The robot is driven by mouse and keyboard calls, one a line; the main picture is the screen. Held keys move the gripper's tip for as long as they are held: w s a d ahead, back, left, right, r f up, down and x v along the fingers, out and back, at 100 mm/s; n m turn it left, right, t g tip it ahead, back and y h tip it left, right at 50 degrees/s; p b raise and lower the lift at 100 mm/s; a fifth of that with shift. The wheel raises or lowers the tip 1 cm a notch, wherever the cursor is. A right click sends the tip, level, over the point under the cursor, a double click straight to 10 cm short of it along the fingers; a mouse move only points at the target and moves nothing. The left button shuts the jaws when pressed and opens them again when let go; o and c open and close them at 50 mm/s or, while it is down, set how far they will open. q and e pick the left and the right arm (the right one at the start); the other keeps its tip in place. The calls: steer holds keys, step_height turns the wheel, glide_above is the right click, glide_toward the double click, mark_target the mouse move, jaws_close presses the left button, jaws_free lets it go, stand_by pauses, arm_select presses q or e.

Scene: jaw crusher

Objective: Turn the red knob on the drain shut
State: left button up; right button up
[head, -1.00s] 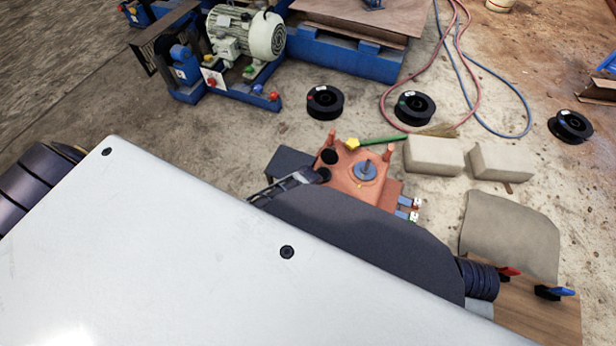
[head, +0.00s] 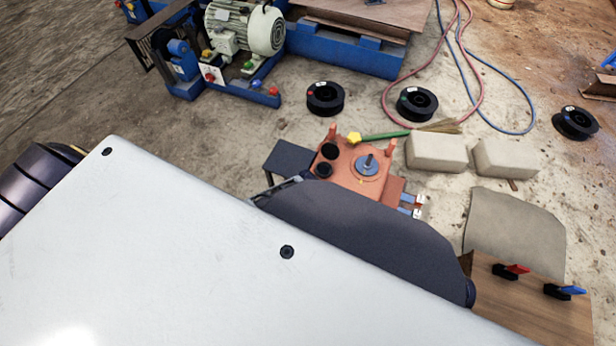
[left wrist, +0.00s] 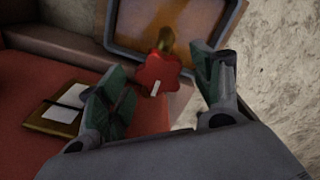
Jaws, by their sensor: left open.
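The red lobed knob (left wrist: 158,74) with a white mark sits on a brass-coloured stem in the left wrist view. My left gripper (left wrist: 161,66) is open, with one finger to the left of the knob and one to its right. The fingers look apart from the knob, though depth is hard to judge. Beside it is a dark-rimmed tray (left wrist: 124,48) with a brown-orange inside. In the head view, the orange-red machine housing (head: 345,172) is partly hidden by my arm. The knob is hidden there, and my right gripper is not in view.
Pale blocks (head: 436,152) and a grey mat (head: 514,235) lie right of the housing. A wooden board (head: 530,300) carries red and blue handles. Black spools (head: 325,98) and hoses lie behind on the floor. A small plate (left wrist: 58,112) lies left of my gripper.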

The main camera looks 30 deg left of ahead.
arm_select(q)
steer(key=c, duration=1)
steer(key=shift+c, duration=0.2)
